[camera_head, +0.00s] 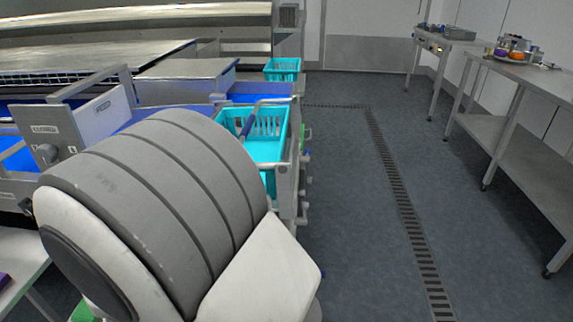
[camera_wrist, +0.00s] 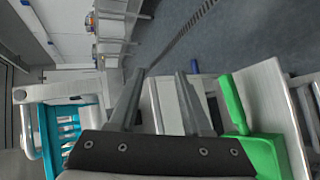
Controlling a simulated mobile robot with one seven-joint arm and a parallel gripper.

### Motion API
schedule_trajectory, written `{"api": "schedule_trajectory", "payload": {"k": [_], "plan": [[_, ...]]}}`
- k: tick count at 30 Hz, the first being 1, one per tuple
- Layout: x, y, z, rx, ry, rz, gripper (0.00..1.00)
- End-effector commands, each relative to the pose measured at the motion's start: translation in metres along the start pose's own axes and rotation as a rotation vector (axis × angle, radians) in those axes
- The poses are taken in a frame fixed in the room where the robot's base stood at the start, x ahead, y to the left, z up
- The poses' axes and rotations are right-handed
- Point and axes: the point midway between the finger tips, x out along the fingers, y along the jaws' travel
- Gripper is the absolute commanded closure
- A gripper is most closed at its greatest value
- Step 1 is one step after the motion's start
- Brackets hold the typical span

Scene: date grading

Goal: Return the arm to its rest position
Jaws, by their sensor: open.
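My gripper (camera_wrist: 158,100) shows in the wrist view with its two grey fingers apart and nothing between them. It is open and empty. My arm fills the lower left of the head view, and the gripper itself is hidden there. In the wrist view, a green scoop-like tool (camera_wrist: 262,152) lies to the right of the fingers, and a turquoise basket (camera_wrist: 62,132) is to their left. I cannot tell how far either is from the fingers.
Turquoise baskets (camera_head: 267,133) and (camera_head: 283,66) stand by the grading machine (camera_head: 187,70). Steel tables (camera_head: 540,80) with items on them line the right side. A drain channel (camera_head: 399,190) crosses the floor, which is clear between machine and tables.

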Motion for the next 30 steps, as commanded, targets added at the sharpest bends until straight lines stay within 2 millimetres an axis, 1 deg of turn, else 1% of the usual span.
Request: {"api": "schedule_trajectory", "payload": {"k": [1, 3, 6, 12, 21, 30], "plan": [[0.007, 0.012, 0.007, 0.022, -0.042, -0.046, 0.51], [0.016, 0.025, 0.017, 0.042, -0.093, -0.108, 0.51], [0.026, 0.041, 0.033, 0.072, -0.158, -0.199, 0.51], [0.041, 0.069, 0.065, 0.152, -0.249, -0.385, 0.51], [0.051, 0.102, 0.108, 0.313, -0.292, -0.644, 0.51], [0.05, 0.131, 0.143, 0.517, -0.227, -0.84, 0.51]]}}
